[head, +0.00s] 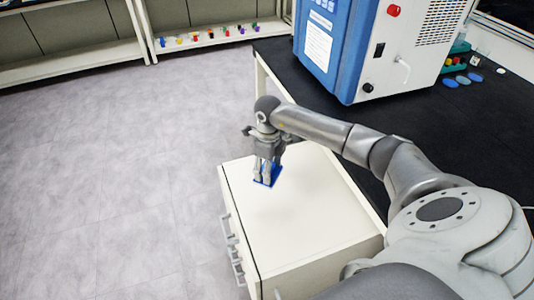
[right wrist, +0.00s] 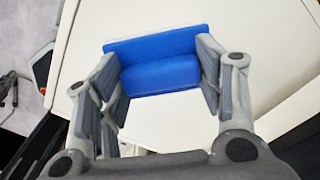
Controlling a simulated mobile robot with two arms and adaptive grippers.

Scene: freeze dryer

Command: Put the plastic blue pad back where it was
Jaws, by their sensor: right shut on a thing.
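The blue plastic pad (head: 268,175) is at my right gripper (head: 266,172), over the far part of the white cabinet top (head: 290,215). In the right wrist view the blue pad (right wrist: 160,62) sits between the two fingers of my right gripper (right wrist: 160,85), which are shut on its sides. The fingers cover part of the pad in the head view. I cannot tell whether the pad touches the cabinet top. My left gripper is in neither view.
A blue and white freeze dryer (head: 345,50) stands on the black bench (head: 470,140) to the right. Small blue oval pieces (head: 462,80) lie on the bench beyond it. A low shelf (head: 205,42) with small coloured items stands at the back. The cabinet's near top is clear.

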